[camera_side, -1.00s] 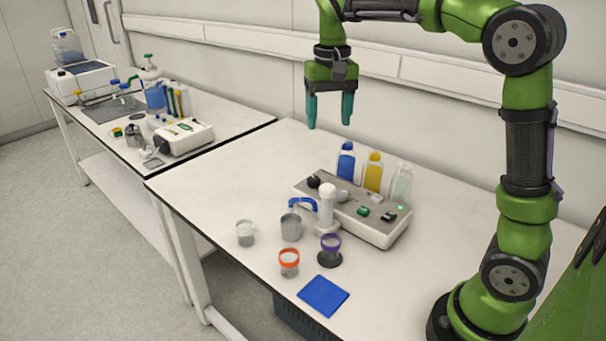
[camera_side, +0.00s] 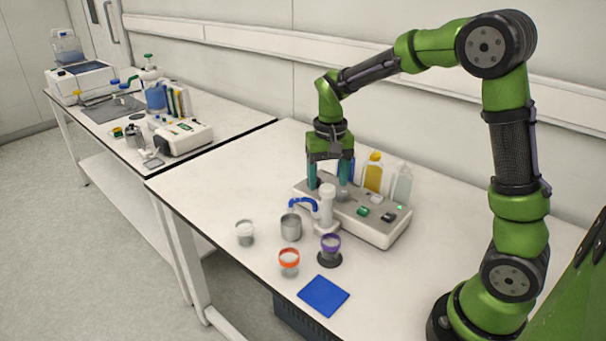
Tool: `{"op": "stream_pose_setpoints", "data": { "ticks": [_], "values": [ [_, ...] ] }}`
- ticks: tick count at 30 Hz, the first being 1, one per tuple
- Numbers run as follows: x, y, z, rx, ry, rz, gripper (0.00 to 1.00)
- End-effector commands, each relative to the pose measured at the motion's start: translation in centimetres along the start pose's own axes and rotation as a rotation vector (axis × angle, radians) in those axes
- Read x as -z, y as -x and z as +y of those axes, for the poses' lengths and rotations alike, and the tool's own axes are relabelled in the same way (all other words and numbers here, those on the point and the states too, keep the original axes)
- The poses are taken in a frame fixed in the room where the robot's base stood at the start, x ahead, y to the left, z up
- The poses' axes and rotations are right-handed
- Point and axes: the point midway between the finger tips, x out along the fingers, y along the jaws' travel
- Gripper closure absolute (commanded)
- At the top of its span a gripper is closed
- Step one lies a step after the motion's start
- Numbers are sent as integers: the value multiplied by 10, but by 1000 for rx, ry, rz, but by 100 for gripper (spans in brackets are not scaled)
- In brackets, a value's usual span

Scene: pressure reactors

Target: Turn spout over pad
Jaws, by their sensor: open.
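The blue spout (camera_side: 301,203) sticks out to the left from the top of a white post (camera_side: 327,206) at the front of a grey-topped control box (camera_side: 362,215). The spout's end is over a grey metal cup (camera_side: 291,228). The blue square pad (camera_side: 323,296) lies flat near the table's front edge, apart from the spout. My gripper (camera_side: 328,182) points down, open and empty, with its teal fingers behind the post and over the box's left part. I cannot tell whether the fingers touch anything.
A clear cup (camera_side: 245,233), an orange-rimmed cup (camera_side: 289,262) and a purple-rimmed cup (camera_side: 331,248) on a dark base stand in front. A yellow bottle (camera_side: 373,171) and a clear bottle (camera_side: 402,184) stand behind the box. The table's left part is free.

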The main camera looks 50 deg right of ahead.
Motion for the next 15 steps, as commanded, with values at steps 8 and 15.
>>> {"op": "stream_pose_setpoints", "data": {
  "ticks": [8, 15],
  "values": [
    [0, -15, 0, 0, 0, 0, 34],
    [0, -15, 0, 1, 0, 1, 41]
  ]
}}
